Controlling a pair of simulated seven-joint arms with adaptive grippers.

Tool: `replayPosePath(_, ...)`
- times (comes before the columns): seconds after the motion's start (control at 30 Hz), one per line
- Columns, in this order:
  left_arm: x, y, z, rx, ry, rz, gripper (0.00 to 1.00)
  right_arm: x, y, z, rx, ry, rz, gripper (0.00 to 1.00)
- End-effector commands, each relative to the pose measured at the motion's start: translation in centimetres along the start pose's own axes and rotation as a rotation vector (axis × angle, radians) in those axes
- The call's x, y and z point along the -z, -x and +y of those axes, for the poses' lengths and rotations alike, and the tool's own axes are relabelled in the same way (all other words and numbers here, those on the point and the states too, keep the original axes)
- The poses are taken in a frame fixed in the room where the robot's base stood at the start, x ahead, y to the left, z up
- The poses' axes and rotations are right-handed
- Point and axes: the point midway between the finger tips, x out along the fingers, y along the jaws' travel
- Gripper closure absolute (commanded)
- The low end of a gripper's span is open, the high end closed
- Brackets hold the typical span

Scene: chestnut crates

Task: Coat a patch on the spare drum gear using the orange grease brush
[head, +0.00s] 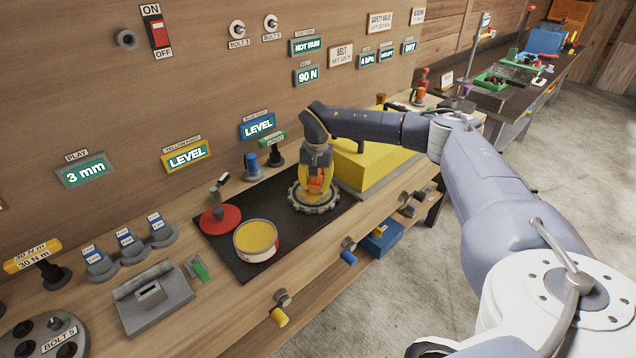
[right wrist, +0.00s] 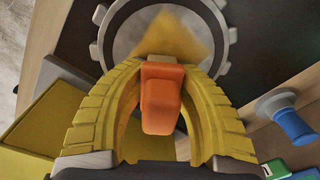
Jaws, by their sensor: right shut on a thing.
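The spare drum gear (head: 316,201), a grey toothed ring, lies on the black mat (head: 232,262) on the bench. It also shows at the top of the right wrist view (right wrist: 232,38). My right gripper (head: 316,188) is above the gear, pointing down. Its yellow fingers (right wrist: 153,70) are shut on the orange grease brush (right wrist: 160,98). The brush's yellowish bristle end (right wrist: 172,38) shows over the gear's ring; whether it touches the gear I cannot tell. An open tin of yellow grease (head: 256,240) stands on the mat to the left. My left gripper is not in view.
A red disc (head: 219,220) lies behind the tin. A yellow block (head: 365,165) stands close to the right of the gripper. Blue and black knobs (head: 251,163) stand behind the mat. Knobs (head: 280,300) stick out from the bench's front edge.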

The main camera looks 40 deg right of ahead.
Motion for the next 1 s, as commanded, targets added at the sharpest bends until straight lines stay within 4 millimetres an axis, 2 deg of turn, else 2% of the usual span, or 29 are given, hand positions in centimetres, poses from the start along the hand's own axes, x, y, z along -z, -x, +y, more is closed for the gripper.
replayPosePath(0.67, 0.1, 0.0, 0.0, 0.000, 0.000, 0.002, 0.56, -5.2, 0.1, -3.5, 0.001, 0.006, 0.000, 1.00)
replayPosePath(0.7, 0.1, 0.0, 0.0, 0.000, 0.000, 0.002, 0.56, -5.0, 0.4, -3.4, 0.000, 0.004, 0.000, 1.00)
replayPosePath(0.8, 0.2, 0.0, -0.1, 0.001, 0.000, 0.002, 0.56, -4.9, 3.0, -3.5, 0.004, 0.003, 0.003, 1.00)
replayPosePath(1.0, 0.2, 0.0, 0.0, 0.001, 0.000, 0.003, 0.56, -4.9, 4.5, -3.3, 0.002, 0.000, 0.002, 1.00)
